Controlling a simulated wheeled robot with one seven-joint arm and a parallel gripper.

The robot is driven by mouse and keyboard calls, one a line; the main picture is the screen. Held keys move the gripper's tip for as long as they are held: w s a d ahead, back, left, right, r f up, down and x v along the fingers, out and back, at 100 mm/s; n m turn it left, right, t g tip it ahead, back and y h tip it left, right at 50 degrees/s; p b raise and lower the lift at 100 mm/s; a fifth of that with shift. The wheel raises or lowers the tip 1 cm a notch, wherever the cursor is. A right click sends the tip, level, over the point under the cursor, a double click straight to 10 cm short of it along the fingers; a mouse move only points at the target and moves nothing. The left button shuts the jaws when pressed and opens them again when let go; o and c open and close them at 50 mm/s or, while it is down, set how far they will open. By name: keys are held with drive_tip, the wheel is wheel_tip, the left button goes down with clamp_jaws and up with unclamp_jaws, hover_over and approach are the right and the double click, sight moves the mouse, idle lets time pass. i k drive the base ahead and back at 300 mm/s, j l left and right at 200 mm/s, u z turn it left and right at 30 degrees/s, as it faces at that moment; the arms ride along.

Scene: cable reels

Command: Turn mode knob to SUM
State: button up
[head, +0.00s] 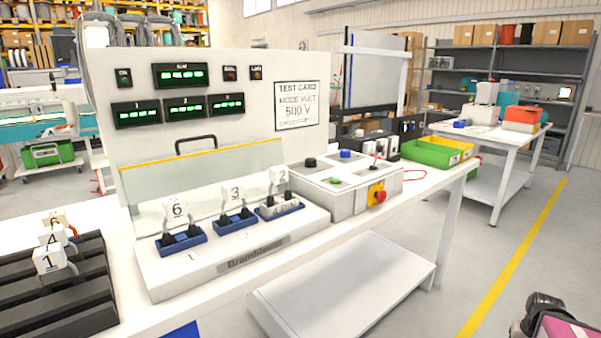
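A grey-white control box (348,185) stands on the bench, right of the test panel. On its top are a black knob (310,162), a blue knob (345,154), a small lever (375,158) and a green button (335,181). A red stop button (380,196) on a yellow plate is on its front. Lettering around the knobs is too small to read, so I cannot tell which is the mode knob or where it points. A dark part with a magenta panel at the bottom right may be my arm; no gripper fingers show.
The test panel (230,65) has green displays and a card reading "TEST CARD", "500 V". A black rack (60,290) holds more plugs. Green and yellow bins (430,152) stand beyond the box.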

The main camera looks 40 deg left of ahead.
sight(310, 163)
drive_tip(key=u, duration=1.55)
